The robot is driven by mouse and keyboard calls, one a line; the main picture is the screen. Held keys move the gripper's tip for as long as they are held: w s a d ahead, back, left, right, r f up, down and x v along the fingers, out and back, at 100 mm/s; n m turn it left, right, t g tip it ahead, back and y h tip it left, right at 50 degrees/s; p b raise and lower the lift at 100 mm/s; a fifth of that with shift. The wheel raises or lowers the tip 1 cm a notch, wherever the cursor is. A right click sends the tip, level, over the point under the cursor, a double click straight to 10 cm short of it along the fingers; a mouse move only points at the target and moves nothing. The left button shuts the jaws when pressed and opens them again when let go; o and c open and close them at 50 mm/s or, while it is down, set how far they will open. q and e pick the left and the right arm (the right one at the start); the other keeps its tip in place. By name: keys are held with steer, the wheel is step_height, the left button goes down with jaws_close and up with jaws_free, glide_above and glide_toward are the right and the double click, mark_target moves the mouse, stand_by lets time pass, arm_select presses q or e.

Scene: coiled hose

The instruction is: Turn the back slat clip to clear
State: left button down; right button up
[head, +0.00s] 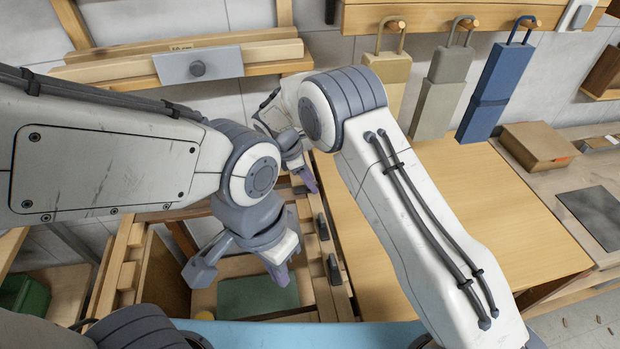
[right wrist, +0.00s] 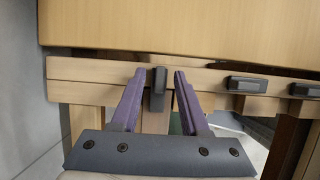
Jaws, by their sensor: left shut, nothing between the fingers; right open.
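The back slat clip (right wrist: 157,90) is a small dark block on a wooden rail (right wrist: 100,76). In the right wrist view it stands upright, across the rail, its lower end over a wooden slat. My right gripper (right wrist: 158,84) is open, with one purple finger on each side of the clip; I cannot tell whether either touches it. In the head view the right gripper (head: 308,180) is partly behind my arm, and I cannot make out this clip there. My left gripper (head: 280,276) is shut and empty, lower in the head view, above a green pad.
Two more dark clips (right wrist: 247,84) (right wrist: 305,90) lie lengthwise along the same rail; they also show in the head view (head: 323,227) (head: 333,270). A wooden tabletop (head: 480,230) lies to the right. Grey and blue pieces (head: 492,85) hang on the back wall.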

jaws_close()
steer(key=shift+n, duration=0.3)
steer(key=n, duration=0.1)
steer(key=n+t+p, duration=0.1)
steer(key=shift+s+r+n, duration=0.15)
steer(key=shift+n, duration=0.15)
steer(key=n+t+y+p, duration=0.1)
steer(key=n, duration=0.1)
steer(key=n+p, duration=0.1)
steer(key=n, duration=0.2)
steer(key=shift+d+n+t+y, duration=0.15)
steer(key=shift+n+t+y, duration=0.15)
steer(key=shift+t+y, duration=0.1)
steer(key=n, duration=0.2)
steer(key=n+y+p, duration=0.1)
steer(key=n, duration=0.1)
steer(key=shift+s+d+t+y, duration=0.1)
steer(key=shift+t+y, duration=0.2)
steer(key=shift+n+y+p, duration=0.7)
steer(key=shift+n+y, duration=0.2)
steer(key=shift+n, duration=1.6)
